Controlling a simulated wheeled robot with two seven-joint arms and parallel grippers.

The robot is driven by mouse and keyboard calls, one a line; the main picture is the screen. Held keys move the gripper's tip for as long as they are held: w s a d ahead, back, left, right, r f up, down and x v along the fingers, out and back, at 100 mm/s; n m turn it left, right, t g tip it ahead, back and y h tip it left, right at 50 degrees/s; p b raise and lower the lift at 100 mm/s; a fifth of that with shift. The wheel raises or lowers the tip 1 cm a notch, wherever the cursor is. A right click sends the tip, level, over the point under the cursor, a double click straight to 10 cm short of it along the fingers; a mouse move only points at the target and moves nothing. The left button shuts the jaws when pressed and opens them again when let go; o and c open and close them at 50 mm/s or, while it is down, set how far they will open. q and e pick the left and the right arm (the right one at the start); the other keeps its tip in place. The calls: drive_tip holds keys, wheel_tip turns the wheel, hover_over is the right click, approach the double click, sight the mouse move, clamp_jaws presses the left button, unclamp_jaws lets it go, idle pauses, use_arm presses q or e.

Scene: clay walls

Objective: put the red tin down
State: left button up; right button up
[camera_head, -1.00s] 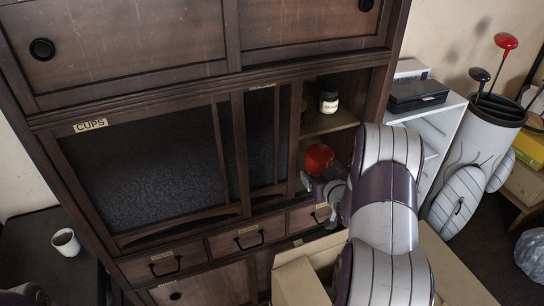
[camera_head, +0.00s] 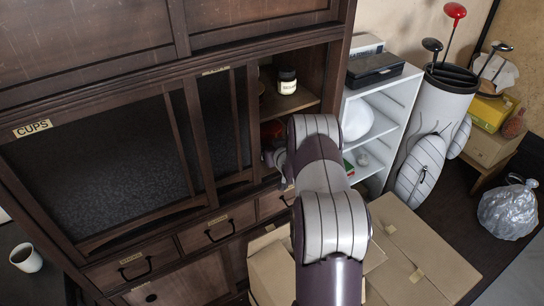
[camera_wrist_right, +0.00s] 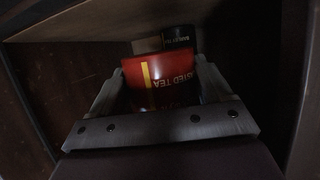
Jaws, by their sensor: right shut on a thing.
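The red tin (camera_head: 270,130) is inside the open lower compartment of the dark wooden cabinet, mostly hidden by my right arm. My right gripper (camera_head: 274,156) reaches into that compartment and is shut on the tin. I cannot tell whether the tin touches the shelf. My left gripper is not in view.
The compartment's side walls are close around the gripper. A white shelf unit (camera_head: 398,108) is to the right.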

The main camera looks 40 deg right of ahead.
wheel_tip(320, 180, down, 3)
drive_tip(key=shift+f, duration=0.35)
drive_tip(key=shift+f+b, duration=0.1)
drive_tip(key=shift+b, duration=0.25)
drive_tip(key=o, duration=0.9)
drive_tip(key=shift+f, duration=0.1)
drive_tip(key=shift+s+r, duration=0.15)
drive_tip(key=shift+r, duration=0.2)
drive_tip(key=p+v, duration=0.1)
drive_tip(key=v, duration=1)
drive_tip(key=shift+s+a+r+p, duration=0.1)
drive_tip(key=shift+s+a+p, duration=0.05)
drive_tip(key=shift+s+p, duration=0.25)
